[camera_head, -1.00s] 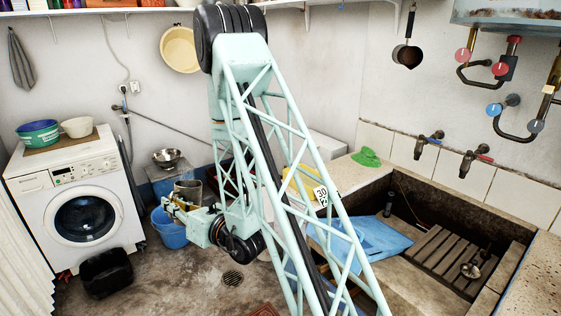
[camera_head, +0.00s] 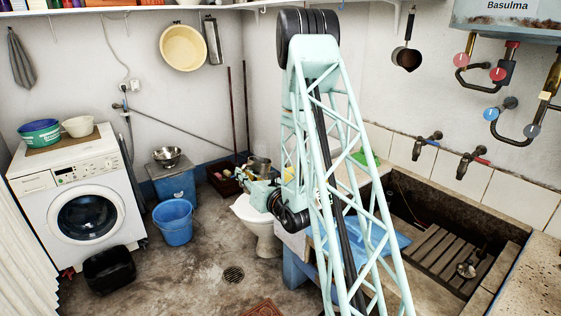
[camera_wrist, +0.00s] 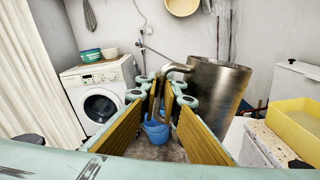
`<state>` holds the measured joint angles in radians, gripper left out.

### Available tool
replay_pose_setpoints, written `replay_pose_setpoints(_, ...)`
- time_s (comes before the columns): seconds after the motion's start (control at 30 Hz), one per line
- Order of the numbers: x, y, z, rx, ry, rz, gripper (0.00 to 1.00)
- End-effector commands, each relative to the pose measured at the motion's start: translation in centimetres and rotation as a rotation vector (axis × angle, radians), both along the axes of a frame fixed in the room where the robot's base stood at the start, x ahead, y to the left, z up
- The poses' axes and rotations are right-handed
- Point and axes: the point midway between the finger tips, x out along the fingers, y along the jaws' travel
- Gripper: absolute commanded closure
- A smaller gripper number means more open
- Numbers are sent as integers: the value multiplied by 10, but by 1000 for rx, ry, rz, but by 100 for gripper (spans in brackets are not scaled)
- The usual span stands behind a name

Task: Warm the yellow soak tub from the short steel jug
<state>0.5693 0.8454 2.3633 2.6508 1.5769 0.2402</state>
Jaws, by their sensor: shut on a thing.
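The short steel jug (camera_wrist: 214,92) hangs roughly upright at the right of my gripper (camera_wrist: 164,108). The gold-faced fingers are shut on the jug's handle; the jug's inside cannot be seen. In the head view the jug (camera_head: 259,165) is small, at the left end of my arm, with my gripper (camera_head: 257,182) just below it. The yellow soak tub (camera_wrist: 300,121) stands on a light surface at the right edge of the wrist view, to the right of the jug and apart from it. In the head view my arm hides nearly all of the tub.
A stone trough (camera_head: 409,208) with a slatted rack (camera_head: 448,252) lies to the right, below wall taps (camera_head: 427,144). A blue bucket (camera_head: 173,222) stands on the floor near the washing machine (camera_head: 83,200). A white toilet (camera_head: 262,229) is below my gripper. The floor ahead is open.

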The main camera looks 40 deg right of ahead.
Motion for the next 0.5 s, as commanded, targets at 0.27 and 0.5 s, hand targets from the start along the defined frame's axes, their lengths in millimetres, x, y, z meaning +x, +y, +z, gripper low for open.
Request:
replay_pose_setpoints(0.27,-19,-83,8,0,-2,-99,100)
replay_pose_setpoints(0.5,-35,-135,11,-1,-2,-161,100)
